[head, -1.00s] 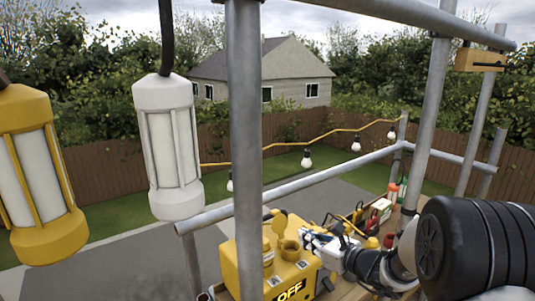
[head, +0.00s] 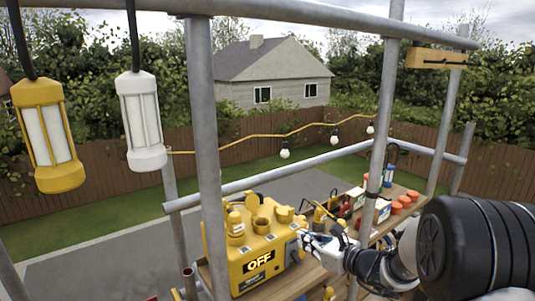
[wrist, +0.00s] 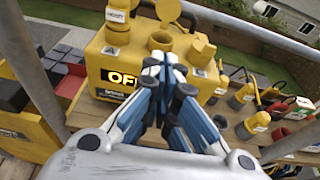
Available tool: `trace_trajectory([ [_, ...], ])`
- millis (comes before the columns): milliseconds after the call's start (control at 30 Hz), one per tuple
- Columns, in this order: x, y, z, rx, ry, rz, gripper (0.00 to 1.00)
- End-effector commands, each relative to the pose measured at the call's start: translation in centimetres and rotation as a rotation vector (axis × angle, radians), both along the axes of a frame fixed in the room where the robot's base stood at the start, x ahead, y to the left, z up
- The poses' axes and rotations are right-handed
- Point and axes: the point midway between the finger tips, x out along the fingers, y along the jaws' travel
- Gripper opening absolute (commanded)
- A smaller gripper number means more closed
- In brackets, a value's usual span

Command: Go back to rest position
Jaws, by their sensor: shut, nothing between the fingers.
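My gripper (head: 305,238) is in front of the right side of the yellow power box (head: 262,242) in the head view. In the wrist view my gripper (wrist: 165,75) is shut, its blue and white fingers together with nothing between them. The box, seen behind the fingers in the wrist view (wrist: 112,52), has an "OFF" display and several round capped sockets on top. I cannot tell whether the fingers touch the box.
Scaffold poles (head: 207,130) stand close by. A white lamp (head: 141,120) and a yellow lamp (head: 47,135) hang at left. The wooden shelf (head: 425,190) holds orange caps (head: 404,199) and other small items. Yellow plugs (wrist: 253,124) stand right of the fingers.

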Motion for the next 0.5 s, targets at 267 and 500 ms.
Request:
trace_trajectory([
  [267, -6.5, 5.4, 4.2, -0.255, -0.116, 0.282, 0.00],
  [500, -15.3, 9.0, 6.4, -0.579, -0.260, 0.601, 0.00],
])
